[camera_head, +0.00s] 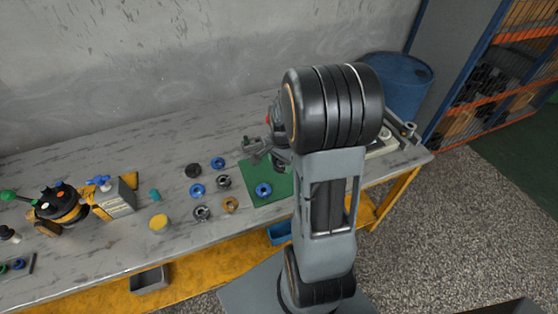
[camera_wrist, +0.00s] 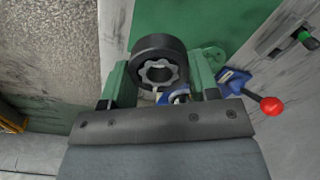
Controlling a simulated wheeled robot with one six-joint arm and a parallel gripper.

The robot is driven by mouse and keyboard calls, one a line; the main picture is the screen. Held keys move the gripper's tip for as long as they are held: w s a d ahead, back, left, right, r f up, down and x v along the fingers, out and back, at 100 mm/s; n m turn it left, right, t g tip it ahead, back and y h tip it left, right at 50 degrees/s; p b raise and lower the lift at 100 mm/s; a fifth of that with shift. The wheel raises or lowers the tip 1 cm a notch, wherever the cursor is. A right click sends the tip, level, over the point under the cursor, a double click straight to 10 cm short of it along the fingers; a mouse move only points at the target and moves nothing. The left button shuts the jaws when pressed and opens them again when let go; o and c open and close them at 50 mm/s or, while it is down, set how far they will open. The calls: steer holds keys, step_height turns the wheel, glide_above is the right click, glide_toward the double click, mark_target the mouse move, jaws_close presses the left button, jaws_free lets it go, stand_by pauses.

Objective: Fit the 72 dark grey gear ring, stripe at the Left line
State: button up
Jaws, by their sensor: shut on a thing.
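A dark grey gear ring (camera_wrist: 157,43) with a toothed inner opening is between the two green fingers of my gripper (camera_wrist: 160,78) in the wrist view. My gripper is shut on it and holds it over the green mat (camera_wrist: 185,22). A blue and silver part (camera_wrist: 180,94) shows partly below the ring, mostly hidden by the ring and the gripper. I see no stripe or Left line clearly. In the head view my arm hides much of the mat (camera_head: 283,190), and the held ring is hard to make out.
A blue clamp with a red ball handle (camera_wrist: 271,106) is right of my gripper. A blue ring (camera_head: 263,190) lies on the mat. Several rings lie left of it, including a black one (camera_head: 193,170) and an orange one (camera_head: 230,205). A blue barrel (camera_head: 405,85) stands behind the bench.

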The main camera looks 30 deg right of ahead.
steer(key=shift+r, duration=0.15)
steer(key=shift+r+p, duration=0.65)
steer(key=shift+r, duration=0.05)
stand_by(0.3)
